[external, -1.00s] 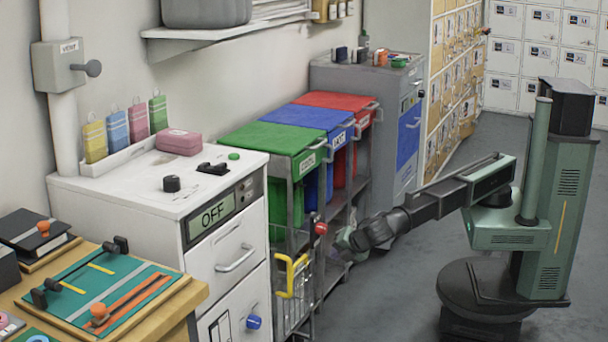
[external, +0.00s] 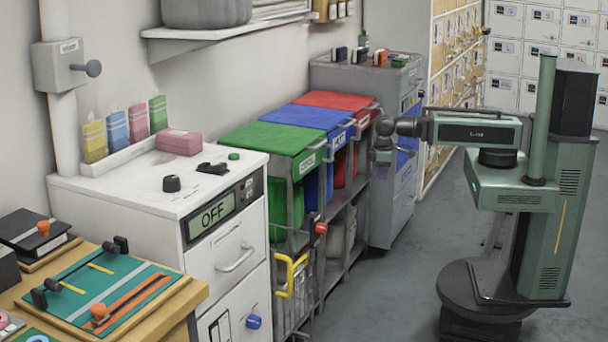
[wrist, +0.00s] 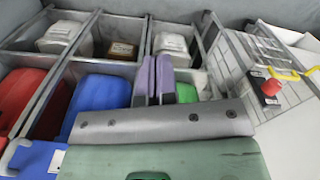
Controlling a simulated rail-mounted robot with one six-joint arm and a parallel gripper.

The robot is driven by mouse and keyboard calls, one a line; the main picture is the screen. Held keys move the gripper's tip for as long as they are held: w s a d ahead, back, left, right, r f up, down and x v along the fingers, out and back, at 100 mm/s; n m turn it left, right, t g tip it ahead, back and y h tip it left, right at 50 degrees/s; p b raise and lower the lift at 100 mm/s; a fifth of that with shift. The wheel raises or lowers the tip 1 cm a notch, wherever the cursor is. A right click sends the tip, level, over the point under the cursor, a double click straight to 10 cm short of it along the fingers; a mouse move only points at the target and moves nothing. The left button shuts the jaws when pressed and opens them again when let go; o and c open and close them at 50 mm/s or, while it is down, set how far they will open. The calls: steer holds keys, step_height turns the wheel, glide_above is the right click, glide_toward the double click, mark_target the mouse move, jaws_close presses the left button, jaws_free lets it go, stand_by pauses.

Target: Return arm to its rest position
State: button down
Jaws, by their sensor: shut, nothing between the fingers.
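My arm is folded beside its green column in the external view, with the forearm level and raised. My gripper (external: 383,156) hangs from its left end in front of the grey cabinet, pointing down, right of the red-lidded bin. Its fingers are too small to make out there. In the wrist view, the two purple fingers of my gripper (wrist: 154,80) stand side by side, shut, with nothing held. Behind them show the rack's compartments and bins.
Green (external: 270,138), blue (external: 309,117) and red (external: 335,101) lidded bins stand in a grey rack along the wall. A white cabinet (external: 150,205) reading OFF stands nearer. A grey cabinet (external: 345,75) is behind the gripper. The floor (external: 385,290) left of my base is clear.

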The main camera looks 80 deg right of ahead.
step_height(320, 180, up, 25)
steer(key=p, duration=2.1)
steer(key=shift+f, duration=0.1)
